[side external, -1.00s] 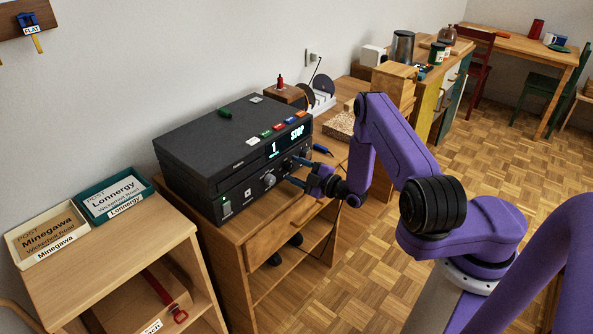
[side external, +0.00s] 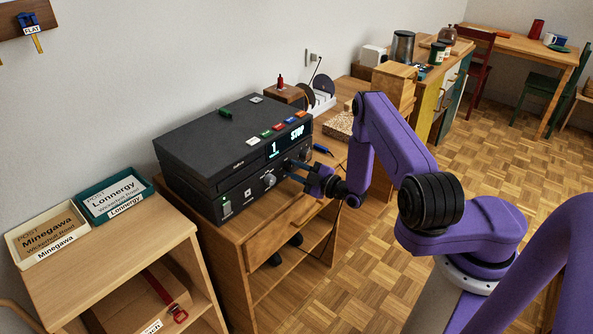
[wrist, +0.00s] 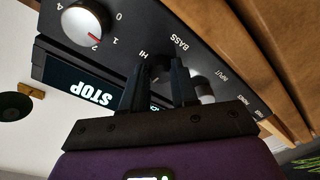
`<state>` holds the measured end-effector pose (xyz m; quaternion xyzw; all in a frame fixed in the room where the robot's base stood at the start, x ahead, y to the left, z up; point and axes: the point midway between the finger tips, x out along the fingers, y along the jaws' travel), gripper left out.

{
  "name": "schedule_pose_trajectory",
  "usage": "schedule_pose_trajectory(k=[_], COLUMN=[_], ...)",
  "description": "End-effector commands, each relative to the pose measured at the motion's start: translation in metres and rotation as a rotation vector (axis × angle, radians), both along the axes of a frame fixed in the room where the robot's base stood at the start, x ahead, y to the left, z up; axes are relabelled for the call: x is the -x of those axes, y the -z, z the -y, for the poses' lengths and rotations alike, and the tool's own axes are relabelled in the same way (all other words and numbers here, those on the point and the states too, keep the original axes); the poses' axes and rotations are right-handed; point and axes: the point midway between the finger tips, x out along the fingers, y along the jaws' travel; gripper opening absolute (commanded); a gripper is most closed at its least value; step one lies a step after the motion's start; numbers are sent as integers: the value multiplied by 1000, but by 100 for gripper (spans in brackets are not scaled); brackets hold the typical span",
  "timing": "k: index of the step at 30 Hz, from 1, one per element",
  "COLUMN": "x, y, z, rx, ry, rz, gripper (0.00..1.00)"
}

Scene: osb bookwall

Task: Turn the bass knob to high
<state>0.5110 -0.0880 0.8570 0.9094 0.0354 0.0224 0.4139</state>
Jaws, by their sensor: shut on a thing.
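The black stereo unit (side external: 240,150) stands on the wooden cabinet, its lower front panel carrying the knobs. In the wrist view the bass knob (wrist: 160,73) lies between my fingers, below the BASS and HI lettering, and is mostly hidden by them. My gripper (side external: 290,170) is at the right part of the panel in the side view. In the wrist view my gripper (wrist: 157,72) is shut on the bass knob, one finger on each side. The knob's pointer is too hidden to read.
A large silver knob (wrist: 85,24) with a red mark is beside the fingers, and another knob (wrist: 203,87) is partly hidden behind the right finger. The lit display (side external: 287,140) reads STOP. A blue pen-like object (side external: 323,150) lies right of the unit.

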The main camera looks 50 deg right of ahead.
Motion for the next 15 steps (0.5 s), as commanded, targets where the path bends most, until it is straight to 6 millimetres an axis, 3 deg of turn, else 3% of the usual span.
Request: schedule_pose_trajectory(k=[15], x=[1], y=[3], z=[0], rx=[-469], ry=[4], rz=[-4], gripper=[0])
